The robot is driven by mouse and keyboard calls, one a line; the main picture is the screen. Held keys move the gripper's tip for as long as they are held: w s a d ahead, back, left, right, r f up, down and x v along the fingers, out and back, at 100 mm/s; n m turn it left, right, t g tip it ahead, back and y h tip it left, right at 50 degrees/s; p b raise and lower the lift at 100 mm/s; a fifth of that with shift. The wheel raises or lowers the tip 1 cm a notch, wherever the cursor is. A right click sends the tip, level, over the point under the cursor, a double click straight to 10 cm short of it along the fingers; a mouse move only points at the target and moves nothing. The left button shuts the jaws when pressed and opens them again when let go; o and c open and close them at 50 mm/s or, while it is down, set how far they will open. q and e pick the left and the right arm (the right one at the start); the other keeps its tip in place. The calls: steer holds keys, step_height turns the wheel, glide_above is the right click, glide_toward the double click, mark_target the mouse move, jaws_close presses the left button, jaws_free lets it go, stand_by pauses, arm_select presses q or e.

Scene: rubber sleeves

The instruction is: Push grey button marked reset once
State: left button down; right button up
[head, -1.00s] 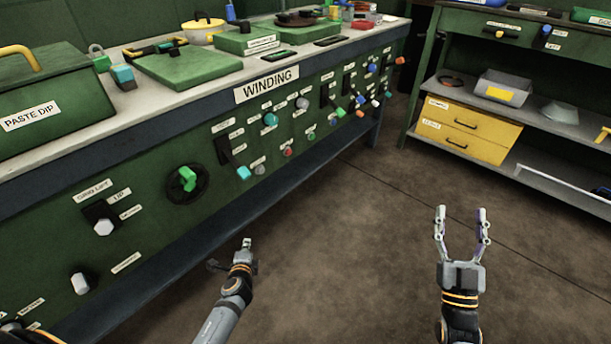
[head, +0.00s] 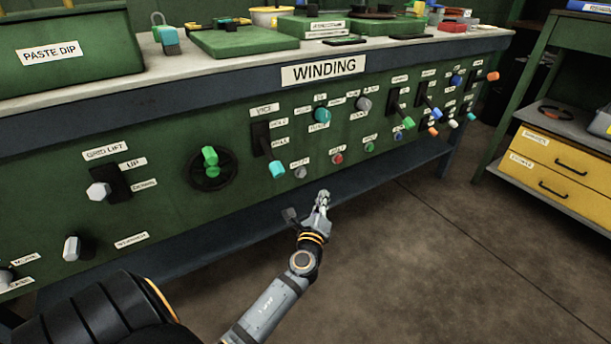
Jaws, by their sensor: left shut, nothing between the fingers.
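A small round grey button (head: 300,172) sits low on the green front panel under the WINDING sign. The small label above it looks like RESET, but the lettering is blurred. My left gripper (head: 323,196) is shut and empty. In the picture it is just below and to the right of the grey button, in front of the panel's lower edge. I see no contact with the button. My right gripper is out of view.
A red button (head: 337,158) and a green one (head: 369,147) sit right of the grey button. A cyan-tipped lever (head: 277,169) sticks out close on its left. A grey knob (head: 364,104) is higher up. Open floor (head: 420,270) lies right of my arm.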

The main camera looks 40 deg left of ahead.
arm_select(q)
steer(key=w+a, duration=0.3)
steer(key=a, duration=0.5)
steer(key=shift+w, duration=0.15)
stand_by(1.3)
steer(key=shift+w+a, duration=0.15)
steer(key=shift+a, duration=0.2)
steer(key=shift+w+a, duration=0.1)
steer(key=shift+a, duration=0.2)
stand_by(0.5)
steer(key=shift+s+d, duration=0.3)
steer(key=shift+d, duration=0.4)
steer(key=shift+s+d, duration=0.3)
steer(key=shift+d, duration=0.5)
steer(key=shift+s+d, duration=0.35)
steer(key=shift+d, duration=0.4)
steer(key=shift+s+d, duration=0.3)
steer(key=shift+d, duration=0.5)
